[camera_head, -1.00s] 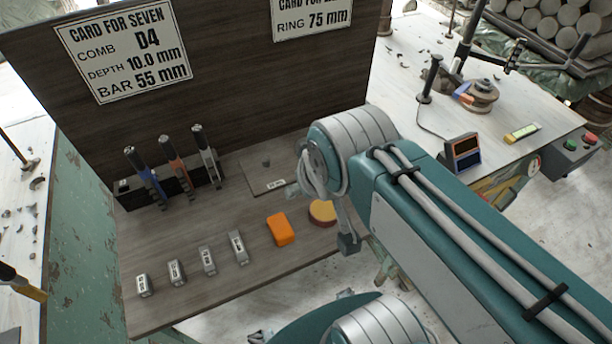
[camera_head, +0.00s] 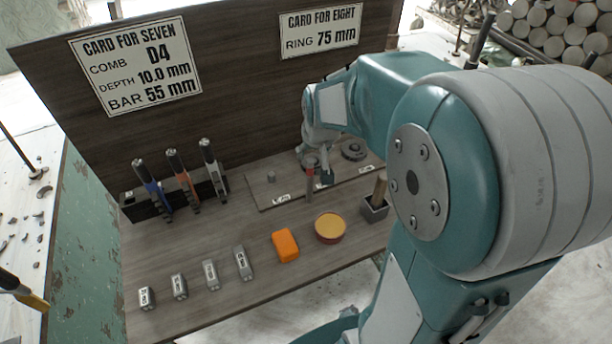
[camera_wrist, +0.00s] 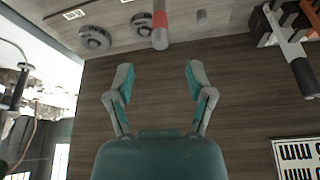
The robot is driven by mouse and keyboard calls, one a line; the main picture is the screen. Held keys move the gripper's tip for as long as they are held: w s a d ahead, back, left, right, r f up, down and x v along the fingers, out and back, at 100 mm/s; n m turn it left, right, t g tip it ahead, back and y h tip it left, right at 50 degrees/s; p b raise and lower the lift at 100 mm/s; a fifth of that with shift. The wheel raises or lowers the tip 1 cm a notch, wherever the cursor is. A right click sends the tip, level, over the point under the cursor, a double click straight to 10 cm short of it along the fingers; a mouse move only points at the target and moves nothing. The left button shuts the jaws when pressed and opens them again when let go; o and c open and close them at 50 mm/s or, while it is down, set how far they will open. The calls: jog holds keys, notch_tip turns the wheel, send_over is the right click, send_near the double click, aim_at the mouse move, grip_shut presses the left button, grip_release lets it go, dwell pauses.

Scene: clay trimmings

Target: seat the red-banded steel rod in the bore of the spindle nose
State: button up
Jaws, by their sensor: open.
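The red-banded steel rod (camera_head: 310,182) stands on the low plate on the bench; in the wrist view its red band (camera_wrist: 160,19) and grey end show. My gripper (camera_wrist: 158,72) is open, with nothing between its fingers; the rod lies beyond the fingertips, roughly between their lines. In the head view my gripper (camera_head: 324,172) is beside the rod, partly hidden by my arm. Two round grey flanged pieces sit on the plate, one at right (camera_head: 354,149) and one behind my gripper; the wrist view shows both (camera_wrist: 94,38). I cannot tell which is the spindle nose.
A short grey peg (camera_head: 271,177) stands on the plate. Upright tools (camera_head: 173,176) stand in a rack at left. A card panel (camera_head: 245,80) rises behind.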

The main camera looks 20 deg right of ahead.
aim_at(311, 166)
jog(key=x, duration=1)
jog(key=shift+s, duration=0.2)
grip_shut()
